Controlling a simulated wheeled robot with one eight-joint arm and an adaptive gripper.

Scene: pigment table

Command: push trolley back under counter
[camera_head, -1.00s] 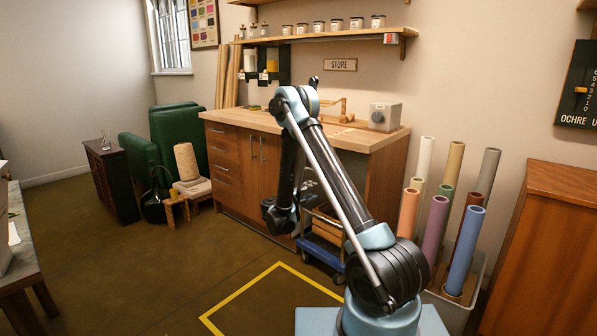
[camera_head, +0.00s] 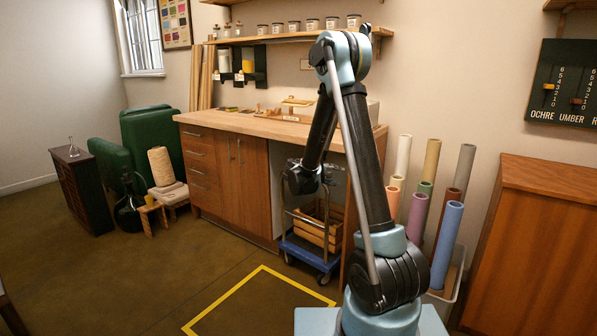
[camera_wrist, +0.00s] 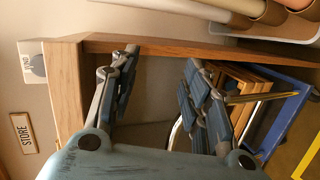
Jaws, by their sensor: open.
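The trolley (camera_head: 304,251) has a blue deck, small wheels and upright metal rails, and carries a slatted wooden crate (camera_head: 318,228). It stands at the open bay under the right end of the wooden counter (camera_head: 240,122), with its front edge near the floor marking. My gripper (camera_head: 303,181) is in front of the trolley's upper part and hides some of it. In the wrist view my gripper (camera_wrist: 160,60) is open, its two fingers spread with nothing between them. The trolley's blue deck (camera_wrist: 284,108) and the crate (camera_wrist: 255,82) show beyond the right finger. I cannot tell whether that finger touches the trolley.
A yellow floor outline (camera_head: 232,292) lies in front of the trolley on open floor. A bin of coloured tubes (camera_head: 446,248) stands right of the counter, beside a wooden cabinet (camera_head: 535,240).

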